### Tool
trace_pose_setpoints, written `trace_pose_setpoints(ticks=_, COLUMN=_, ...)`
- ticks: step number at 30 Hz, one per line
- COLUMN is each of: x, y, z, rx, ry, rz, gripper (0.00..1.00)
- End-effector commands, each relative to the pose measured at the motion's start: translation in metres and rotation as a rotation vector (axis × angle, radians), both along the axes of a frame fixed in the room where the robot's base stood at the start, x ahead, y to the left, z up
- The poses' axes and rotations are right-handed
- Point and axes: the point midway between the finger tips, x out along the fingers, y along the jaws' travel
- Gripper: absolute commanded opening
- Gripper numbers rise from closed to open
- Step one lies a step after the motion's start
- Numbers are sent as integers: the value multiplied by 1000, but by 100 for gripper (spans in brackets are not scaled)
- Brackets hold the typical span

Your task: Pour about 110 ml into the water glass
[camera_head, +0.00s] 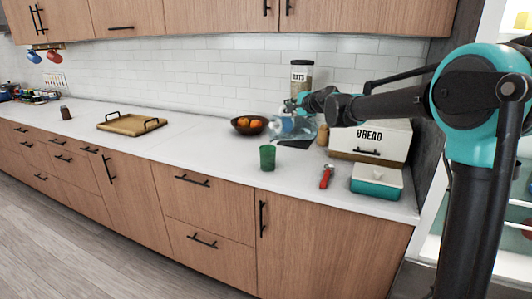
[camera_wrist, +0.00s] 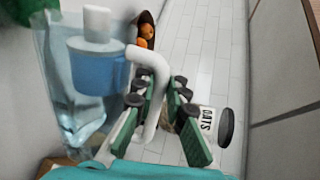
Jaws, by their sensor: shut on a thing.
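A green tumbler (camera_head: 267,158), the only drinking glass I see, stands upright near the counter's front edge. My gripper (camera_wrist: 158,112) is shut on the white handle of a clear, bluish jug (camera_wrist: 84,110) with a blue collar and white top. In the head view the jug (camera_head: 290,127) looks tilted, behind and to the right of the tumbler, apart from it in the picture. No stream of water can be made out. The tumbler's inside and its water level cannot be seen. A dark green patch at the wrist view's top left is too blurred to name.
A fruit bowl (camera_head: 249,126) stands left of the jug. An oats jar (camera_head: 301,78), a bread box (camera_head: 371,140), a teal-and-white box (camera_head: 376,182) and a red-handled tool (camera_head: 327,177) are around it. A wooden tray (camera_head: 131,125) lies far left, with clear counter between.

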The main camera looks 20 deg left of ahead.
Motion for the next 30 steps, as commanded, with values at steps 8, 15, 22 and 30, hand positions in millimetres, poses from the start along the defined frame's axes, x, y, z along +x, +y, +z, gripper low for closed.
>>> trace_pose_setpoints(ticks=8, x=1, y=-1, z=1, rx=-7, ry=-4, rz=-1, gripper=0)
trace_pose_setpoints(ticks=15, x=3, y=-3, z=1, rx=-9, ry=-3, rz=-2, gripper=0)
trace_pose_setpoints(ticks=22, x=4, y=-4, z=2, rx=-18, ry=-9, rz=-1, gripper=0)
trace_pose_setpoints(ticks=30, x=5, y=-4, z=2, rx=-26, ry=-12, rz=-1, gripper=0)
